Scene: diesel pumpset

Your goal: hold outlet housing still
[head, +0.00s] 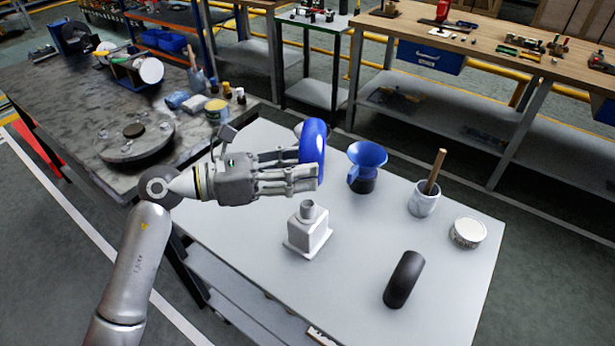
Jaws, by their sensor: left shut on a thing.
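My left gripper (310,172) comes in from the left above the light grey table. Its fingers are shut on a blue rounded part (313,145), seen nearly edge-on and likely the outlet housing. The part is held up clear of the table, and its lower side is partly hidden by the fingers. A blue flared part on a dark base (368,160) stands just to the right, apart from the gripper. A grey square-based block with a short round neck (307,232) stands upright below the gripper. My right gripper is not in view.
The light grey table (350,290) also holds a cup with a wooden-handled tool (424,199), a white-lidded tub (467,232) and a black cylinder (404,280). A dark cluttered bench (60,120) stands at the left. The table's front middle is clear.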

